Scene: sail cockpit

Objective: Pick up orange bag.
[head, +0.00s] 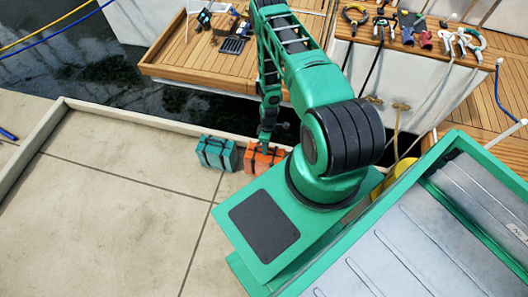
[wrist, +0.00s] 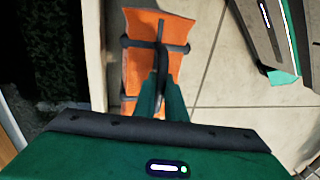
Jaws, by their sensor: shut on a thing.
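The orange bag (head: 262,159) stands on the pale dock floor in the head view, close to my base and partly hidden behind my arm. It has dark straps and a dark handle. In the wrist view the orange bag (wrist: 152,45) is below my gripper (wrist: 160,88). The two green fingers are shut on the bag's dark handle. In the head view my gripper (head: 264,143) reaches down to the top of the bag. I cannot tell whether the bag is clear of the floor.
Tools (head: 412,25) lie on the wooden deck.

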